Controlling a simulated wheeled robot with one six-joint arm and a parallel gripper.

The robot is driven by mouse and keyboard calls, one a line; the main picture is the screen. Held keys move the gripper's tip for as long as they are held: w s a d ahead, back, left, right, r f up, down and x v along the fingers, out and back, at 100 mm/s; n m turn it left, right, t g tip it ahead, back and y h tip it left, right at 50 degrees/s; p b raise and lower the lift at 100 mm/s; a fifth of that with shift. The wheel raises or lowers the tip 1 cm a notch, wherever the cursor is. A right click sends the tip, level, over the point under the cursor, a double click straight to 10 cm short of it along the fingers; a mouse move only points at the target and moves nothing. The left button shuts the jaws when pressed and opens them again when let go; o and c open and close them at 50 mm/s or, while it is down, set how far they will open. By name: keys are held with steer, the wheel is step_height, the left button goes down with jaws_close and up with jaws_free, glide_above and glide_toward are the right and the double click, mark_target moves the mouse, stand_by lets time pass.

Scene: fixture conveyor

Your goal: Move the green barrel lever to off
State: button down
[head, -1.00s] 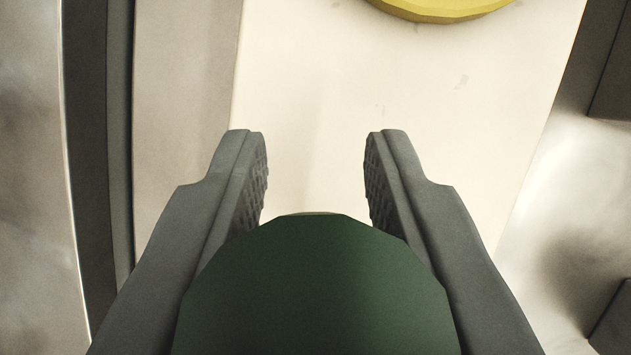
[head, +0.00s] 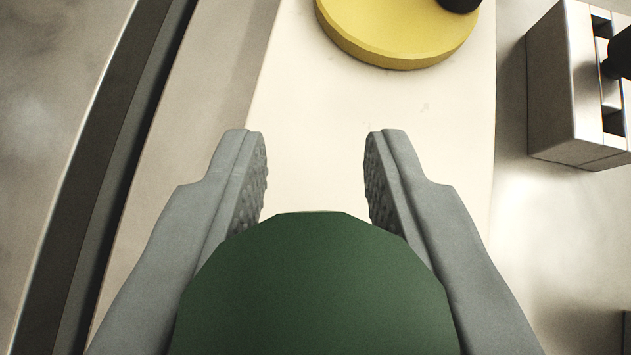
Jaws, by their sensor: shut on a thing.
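The green barrel lever (head: 318,285) fills the bottom middle of the head view as a dark green rounded, faceted shape. My gripper (head: 315,185) has one grey finger on each side of it, and the fingers are shut on it. The textured fingertips reach past the green part, with the pale panel showing between them. The lever's base and any on or off marks are out of view.
A cream panel (head: 400,150) lies beyond the fingertips. A yellow disc (head: 398,35) with a black knob (head: 458,4) is at the top. A metal block (head: 575,90) with dark slots stands at the right. A dark channel (head: 105,190) runs along the left.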

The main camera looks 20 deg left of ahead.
steer(key=shift+s+d+t+y, duration=0.2)
steer(key=shift+s+t+y, duration=0.3)
steer(key=shift+t, duration=0.4)
steer(key=shift+s, duration=0.15)
steer(key=c, duration=1.1)
jaws_free()
steer(key=v, duration=1.7)
steer(key=shift+s+f, duration=0.15)
steer(key=shift+s, duration=0.25)
